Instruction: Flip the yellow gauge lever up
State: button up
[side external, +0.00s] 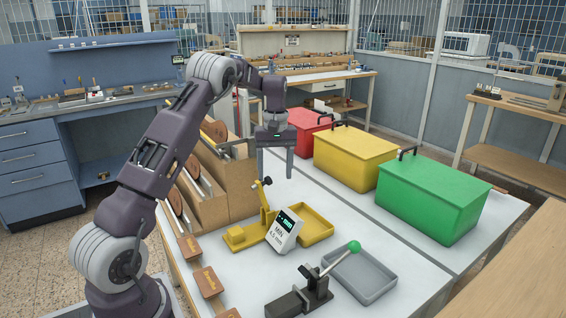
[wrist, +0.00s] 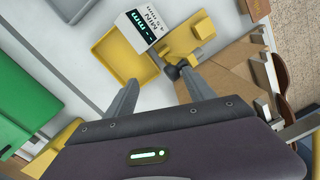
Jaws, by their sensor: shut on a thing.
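The yellow gauge (side external: 262,226) stands on the white table, with an upright yellow lever arm that has a black knob (side external: 267,181). In the wrist view the knob (wrist: 173,72) shows between the lines of the fingertips (wrist: 159,74), close to the right one. I cannot tell whether that finger touches it.
A yellow tray (side external: 329,235) sits right of the gauge. In front are a grey tray (side external: 377,291) and a black clamp (side external: 300,301) with a green-knobbed lever. Red (side external: 300,117), yellow (side external: 355,151) and green (side external: 435,190) bins stand behind; a brown rack (side external: 212,203) stands left.

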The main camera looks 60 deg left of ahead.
jog(key=w+r, duration=0.3)
jog(key=w, duration=0.1)
jog(key=shift+w+d, duration=0.1)
jog(key=shift+d, duration=0.15)
jog(key=shift+r, duration=0.1)
dwell(0.3)
jog(key=s+d+r+m+t, duration=0.2)
jog(key=s+d+r, duration=0.3)
jog(key=d+r, duration=0.3)
jog(key=s+d+r+m+t, duration=0.1)
jog(key=s+d+r+m, duration=0.25)
jog(key=d+r, duration=0.35)
jog(key=s+d+r+m+t, duration=0.1)
jog(key=s+d+r+m, duration=0.15)
jog(key=s+d, duration=0.7)
jog(key=s+d+f+m+t, duration=0.1)
jog(key=s+d+f+m, duration=0.1)
jog(key=s, duration=0.5)
jog(key=s+d+f+m+t, duration=0.1)
jog(key=s+f+m, duration=0.2)
jog(key=s+f, duration=0.2)
jog(key=s, duration=0.2)
jog(key=shift+s+d+f, duration=0.3)
jog(key=shift+d, duration=0.1)
